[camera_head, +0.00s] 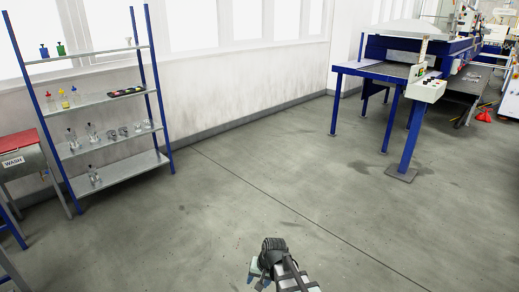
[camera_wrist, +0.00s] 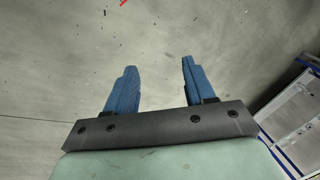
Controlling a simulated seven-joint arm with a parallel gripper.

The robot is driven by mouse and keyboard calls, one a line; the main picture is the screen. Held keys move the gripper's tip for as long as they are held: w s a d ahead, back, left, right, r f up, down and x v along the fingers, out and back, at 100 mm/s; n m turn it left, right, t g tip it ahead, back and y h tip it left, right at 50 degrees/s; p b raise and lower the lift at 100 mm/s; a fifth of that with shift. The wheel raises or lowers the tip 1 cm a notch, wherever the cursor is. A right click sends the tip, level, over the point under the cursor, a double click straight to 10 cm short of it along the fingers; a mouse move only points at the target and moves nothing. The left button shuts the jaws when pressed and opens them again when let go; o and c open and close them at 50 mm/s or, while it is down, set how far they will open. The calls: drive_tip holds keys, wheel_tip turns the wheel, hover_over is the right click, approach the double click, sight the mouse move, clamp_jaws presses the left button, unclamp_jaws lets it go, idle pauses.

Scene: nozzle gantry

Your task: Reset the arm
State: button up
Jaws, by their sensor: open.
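My gripper (camera_wrist: 157,82) shows in the wrist view with its two blue fingers apart and nothing between them. Bare grey floor lies beyond the fingertips. In the head view my gripper (camera_head: 259,276) is at the bottom centre, at the end of my dark wrist, over open floor. It touches nothing that I can see.
A blue-and-grey shelf (camera_head: 112,99) with small bottles stands at the left wall. A red-topped box marked WASH (camera_head: 14,161) is at the left edge. A blue-legged machine (camera_head: 405,72) stands at the right. The floor (camera_head: 270,190) between is clear. A metal panel (camera_wrist: 298,115) shows right in the wrist view.

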drive_tip(key=s+d+f+n+g+h, duration=0.1)
drive_tip(key=s+d+f+h, duration=0.15)
drive_tip(key=d, duration=0.65)
drive_tip(key=s+d+f+h, duration=0.1)
drive_tip(key=s+d, duration=0.3)
drive_tip(key=d, duration=0.5)
drive_tip(key=s+f+g, duration=0.3)
drive_tip(key=s+f, duration=0.7)
drive_tip(key=s, duration=0.4)
drive_tip(key=s+f+g, duration=0.4)
drive_tip(key=s+f, duration=0.6)
drive_tip(key=s, duration=0.5)
drive_tip(key=shift+s+a, duration=0.2)
drive_tip(key=shift+y, duration=0.25)
